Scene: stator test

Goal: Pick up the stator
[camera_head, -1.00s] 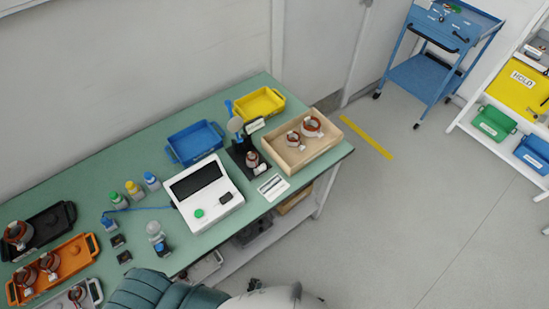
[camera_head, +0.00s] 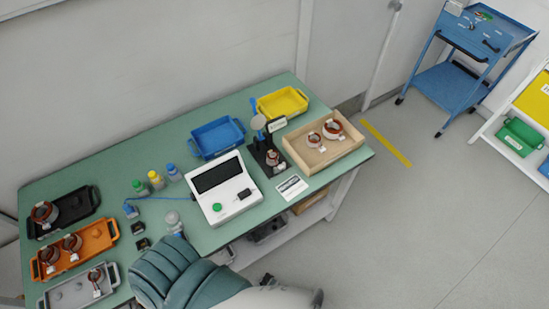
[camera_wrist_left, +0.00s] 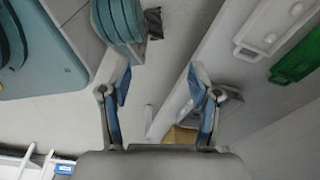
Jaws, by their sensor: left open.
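Several copper-wound ring stators are on the green table in the head view. One stator (camera_head: 44,213) is in the black tray (camera_head: 82,205). Two are in the orange tray: one stator (camera_head: 48,255) and another (camera_head: 72,243). One stator (camera_head: 97,275) is in the grey tray (camera_head: 52,300). One stator (camera_head: 273,158) is on the black test stand (camera_head: 263,150). Two more, a stator (camera_head: 314,139) and another (camera_head: 332,129), are in the wooden box (camera_head: 345,148). My left gripper (camera_wrist_left: 162,85) is open and empty in the left wrist view, with no stator there. My right gripper is not visible.
A white tester (camera_head: 222,190), blue bin (camera_head: 217,137), yellow bin (camera_head: 283,103) and small bottles (camera_head: 155,179) stand on the table. A blue cart (camera_head: 455,75) and a shelf with a green bin (camera_head: 522,137) stand right. The floor between has a yellow stripe (camera_head: 386,143).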

